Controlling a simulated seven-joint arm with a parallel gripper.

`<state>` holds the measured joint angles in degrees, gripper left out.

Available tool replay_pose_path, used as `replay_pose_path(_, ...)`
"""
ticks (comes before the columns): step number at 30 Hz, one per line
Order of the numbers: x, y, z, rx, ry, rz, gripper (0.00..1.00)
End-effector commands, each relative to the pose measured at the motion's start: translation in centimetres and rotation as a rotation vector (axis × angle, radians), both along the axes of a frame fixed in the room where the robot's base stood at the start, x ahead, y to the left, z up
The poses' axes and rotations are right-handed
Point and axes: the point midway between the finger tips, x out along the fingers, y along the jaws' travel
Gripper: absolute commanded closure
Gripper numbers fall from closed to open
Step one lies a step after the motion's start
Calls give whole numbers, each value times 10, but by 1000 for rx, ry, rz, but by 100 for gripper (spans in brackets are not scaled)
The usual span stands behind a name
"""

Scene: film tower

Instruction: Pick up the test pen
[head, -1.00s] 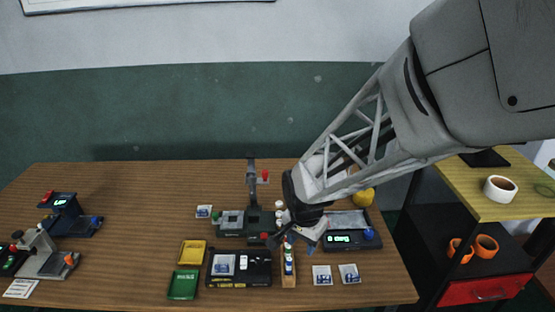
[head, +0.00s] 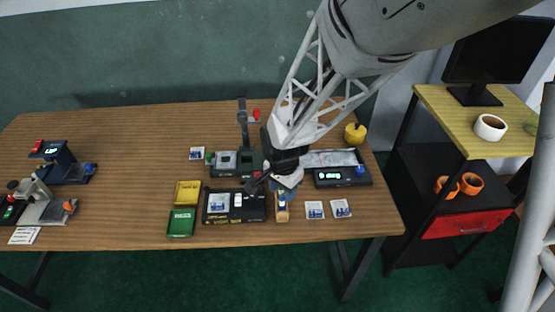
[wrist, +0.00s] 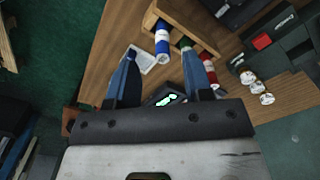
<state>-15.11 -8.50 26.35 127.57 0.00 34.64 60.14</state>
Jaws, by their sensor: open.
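A narrow wooden rack (head: 283,214) stands near the table's front edge in the head view, with a blue-and-white pen-like cylinder (head: 282,199) in it. In the wrist view the rack (wrist: 184,17) holds a blue cylinder (wrist: 162,40), a green one (wrist: 184,43) partly hidden, and a red one (wrist: 208,62). I cannot tell which is the test pen. My gripper (wrist: 161,54) is open and empty, with the blue cylinder's end showing between its fingertips. In the head view my gripper (head: 279,182) is just behind and above the rack; its fingertips are hard to make out.
A black tray (head: 252,211) is left of the rack, with yellow (head: 187,192) and green (head: 181,222) trays beyond. A scale (head: 342,177) stands close on the right, behind small film packets (head: 314,210). A press-like device (head: 235,163) stands behind the black tray.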

Motion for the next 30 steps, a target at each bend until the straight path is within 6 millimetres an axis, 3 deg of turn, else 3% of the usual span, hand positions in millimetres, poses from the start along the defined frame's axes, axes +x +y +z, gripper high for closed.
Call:
replay_pose_path(5, 0, 0, -11, 0, 0, 0, 53)
replay_pose_path(19, 0, 0, -16, -1, 1, 0, 53)
replay_pose_path(30, 2, 1, -50, -1, 2, 0, 53)
